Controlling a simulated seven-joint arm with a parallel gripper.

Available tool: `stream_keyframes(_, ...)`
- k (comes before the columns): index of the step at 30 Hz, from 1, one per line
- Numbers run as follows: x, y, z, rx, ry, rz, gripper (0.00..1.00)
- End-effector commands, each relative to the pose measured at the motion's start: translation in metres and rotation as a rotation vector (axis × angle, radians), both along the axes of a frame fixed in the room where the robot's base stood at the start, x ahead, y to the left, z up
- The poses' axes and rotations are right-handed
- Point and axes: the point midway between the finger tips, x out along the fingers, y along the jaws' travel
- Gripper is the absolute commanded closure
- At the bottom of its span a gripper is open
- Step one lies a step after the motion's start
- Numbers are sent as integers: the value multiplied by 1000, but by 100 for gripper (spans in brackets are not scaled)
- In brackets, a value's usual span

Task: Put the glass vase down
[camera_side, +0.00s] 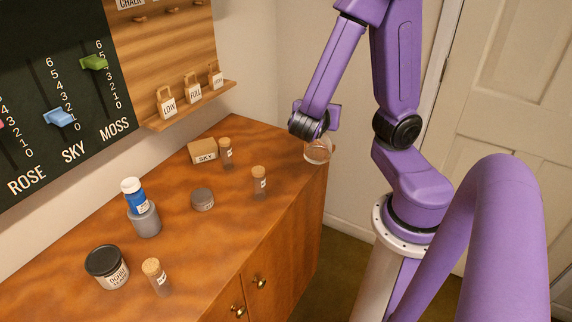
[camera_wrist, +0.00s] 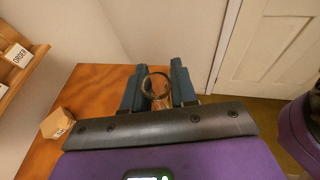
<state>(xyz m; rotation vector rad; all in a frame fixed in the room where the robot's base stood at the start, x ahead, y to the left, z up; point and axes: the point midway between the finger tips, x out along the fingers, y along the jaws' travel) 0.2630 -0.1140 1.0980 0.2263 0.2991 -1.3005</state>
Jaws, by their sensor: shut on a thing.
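The clear glass vase (camera_side: 318,152) is at the far right corner of the wooden cabinet top (camera_side: 285,150) in the side view. Its upper part is hidden behind my gripper. In the wrist view the vase's round rim (camera_wrist: 147,83) shows between the two dark fingers of my gripper (camera_wrist: 158,72). The fingers are shut on the vase, one on each side. The vase looks about upright. I cannot tell whether its base touches the cabinet top or hangs just above it.
A tan SKY block (camera_side: 202,151), corked vials (camera_side: 259,184) (camera_side: 226,154) and a grey jar (camera_side: 202,199) stand left of the vase. A blue bottle (camera_side: 134,197) stands on a grey cylinder (camera_side: 145,220). A black-lidded jar (camera_side: 107,267) is nearer. The cabinet's right edge is close to the vase.

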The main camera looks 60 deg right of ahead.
Motion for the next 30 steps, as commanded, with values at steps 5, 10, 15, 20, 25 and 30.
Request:
stream_keyframes(5, 8, -8, -5, -2, 0, -21, 100)
stream_keyframes(10, 26, -15, -14, -1, 0, -19, 100)
stream_keyframes(15, 42, -22, -22, -1, 1, -18, 100)
stream_keyframes(20, 55, -27, -28, -1, 1, -16, 100)
stream_keyframes(25, 69, -33, -35, 0, 0, -16, 100)
stream_keyframes(30, 81, -39, -42, -1, 2, -15, 100)
